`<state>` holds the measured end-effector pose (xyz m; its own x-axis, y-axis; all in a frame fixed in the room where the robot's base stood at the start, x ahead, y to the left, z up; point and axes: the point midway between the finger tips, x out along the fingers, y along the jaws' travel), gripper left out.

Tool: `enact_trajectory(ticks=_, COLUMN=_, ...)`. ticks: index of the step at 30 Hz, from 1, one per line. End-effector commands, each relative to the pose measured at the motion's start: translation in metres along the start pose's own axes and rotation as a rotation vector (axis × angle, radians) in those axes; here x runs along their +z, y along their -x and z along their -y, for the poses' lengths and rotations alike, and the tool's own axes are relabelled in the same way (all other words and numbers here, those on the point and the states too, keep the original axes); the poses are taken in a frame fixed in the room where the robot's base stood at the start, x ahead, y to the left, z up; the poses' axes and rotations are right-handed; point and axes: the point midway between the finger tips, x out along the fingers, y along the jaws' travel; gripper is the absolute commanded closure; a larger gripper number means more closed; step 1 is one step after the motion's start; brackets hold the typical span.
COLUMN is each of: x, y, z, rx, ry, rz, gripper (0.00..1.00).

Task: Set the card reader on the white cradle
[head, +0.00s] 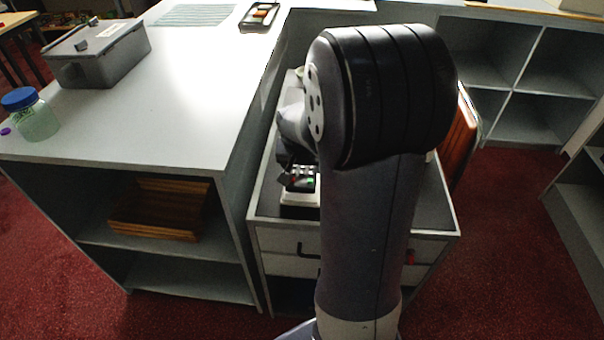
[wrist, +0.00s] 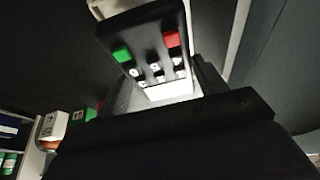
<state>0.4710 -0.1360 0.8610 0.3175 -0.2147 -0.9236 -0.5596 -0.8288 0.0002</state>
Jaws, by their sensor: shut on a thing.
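The card reader (head: 301,179) is dark with pale keys, a green key and a red key. It is just left of my arm in the head view, above the grey drawer unit. In the wrist view the card reader (wrist: 150,42) shows its keypad close up. My gripper (wrist: 165,122) shows as a dark bar across that view and is shut on the reader. The white cradle (head: 298,199) shows directly under the reader in the head view, partly covered. A white patch (wrist: 172,90) lies below the keys in the wrist view. I cannot tell whether reader and cradle touch.
The white counter (head: 170,100) on the left holds a grey lidded box (head: 98,58), a blue-capped jar (head: 33,115) and a small dark tray (head: 259,17). A brown case (head: 459,140) stands right of the drawer unit (head: 432,200). My arm hides much of its top.

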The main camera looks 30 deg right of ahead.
Motion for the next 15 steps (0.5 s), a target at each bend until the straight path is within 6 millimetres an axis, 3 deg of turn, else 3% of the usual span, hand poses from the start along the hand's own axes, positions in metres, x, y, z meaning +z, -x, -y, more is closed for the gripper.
enact_trajectory(ticks=6, x=0.01, y=-0.025, z=0.0, rx=0.0, ry=0.001, rz=0.001, gripper=0.65)
enact_trajectory(ticks=15, x=0.011, y=-0.026, z=0.0, rx=-0.001, ry=0.0, rz=-0.001, gripper=0.65)
